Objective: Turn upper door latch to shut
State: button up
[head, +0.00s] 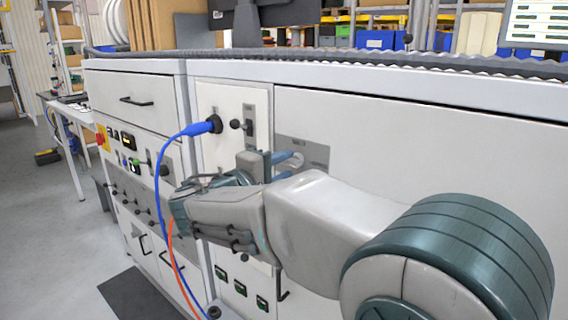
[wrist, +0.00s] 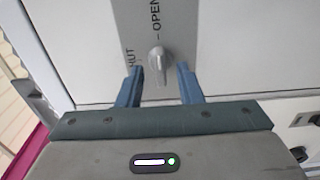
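The door latch (wrist: 157,60) is a small grey knob with a narrow lever, on a light grey plate (wrist: 188,25) on the white cabinet front. In the wrist view "OPEN" is printed above the knob, and "HUT", its first letter hidden, to its left. The narrow end of the lever points down toward my gripper. My gripper (wrist: 160,68) is open, one blue finger on each side of the latch, with visible gaps. In the head view my gripper (head: 288,164) is at the same plate (head: 318,153), and the latch is largely hidden by the fingers.
A blue cable plug (head: 203,128) sits in a socket left of my gripper, its cable hanging down beside my arm. A small black lever (head: 236,124) is nearby. Open floor (head: 60,230) lies left.

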jog(key=shift+w+d, duration=0.3)
jog(key=shift+w, duration=0.05)
jog(key=shift+c, duration=0.3)
grip_shut()
